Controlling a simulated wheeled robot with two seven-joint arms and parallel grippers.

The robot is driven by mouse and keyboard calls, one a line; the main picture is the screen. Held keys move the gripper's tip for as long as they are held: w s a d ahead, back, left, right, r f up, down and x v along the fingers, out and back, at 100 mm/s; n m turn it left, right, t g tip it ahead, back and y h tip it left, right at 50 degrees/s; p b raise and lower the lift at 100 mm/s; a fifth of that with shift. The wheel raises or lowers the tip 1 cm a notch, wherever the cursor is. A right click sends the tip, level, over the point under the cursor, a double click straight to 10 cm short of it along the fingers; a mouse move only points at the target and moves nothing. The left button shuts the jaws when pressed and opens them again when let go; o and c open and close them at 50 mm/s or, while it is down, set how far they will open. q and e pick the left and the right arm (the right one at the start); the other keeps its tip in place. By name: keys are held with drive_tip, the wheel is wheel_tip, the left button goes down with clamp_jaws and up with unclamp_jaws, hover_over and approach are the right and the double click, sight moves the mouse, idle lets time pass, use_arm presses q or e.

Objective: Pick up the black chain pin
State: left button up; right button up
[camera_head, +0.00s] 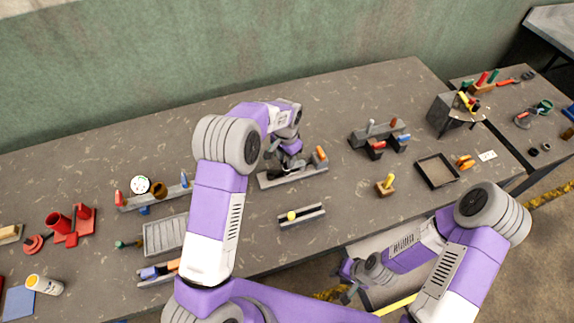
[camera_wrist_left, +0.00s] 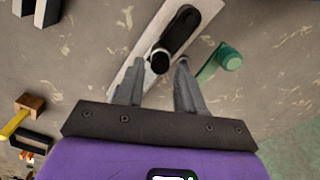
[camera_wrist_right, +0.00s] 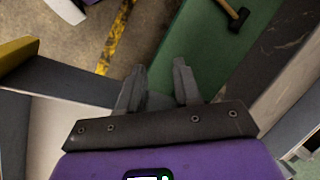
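A black cylindrical piece with a pale end face (camera_wrist_left: 160,61), which looks like the chain pin, shows in the left wrist view. It lies at the near end of a black rounded link (camera_wrist_left: 183,25) on a pale grey bar (camera_wrist_left: 150,32). My left gripper (camera_wrist_left: 160,66) is open, with its fingertips on either side of this end; I cannot tell whether they touch it. In the head view, my left gripper (camera_head: 284,168) is over the grey holder (camera_head: 300,176) and hides much of the black parts. My right gripper (camera_wrist_right: 158,75) is open and empty, away from the tabletop.
A green part (camera_wrist_left: 226,58) lies right of the left fingers. In the head view, an orange block (camera_head: 319,154) stands at the holder's right end. A small holder with a yellow ball (camera_head: 303,217) is in front. A black-rimmed tray (camera_head: 420,165) lies to the right.

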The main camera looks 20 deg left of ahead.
use_arm(q)
drive_tip(key=shift+w+f, duration=0.1)
drive_tip(key=shift+f, duration=1.25)
clamp_jaws()
drive_tip(key=shift+w+r, duration=0.1)
drive_tip(key=shift+r, duration=0.05)
wheel_tip(320, 180, up, 10)
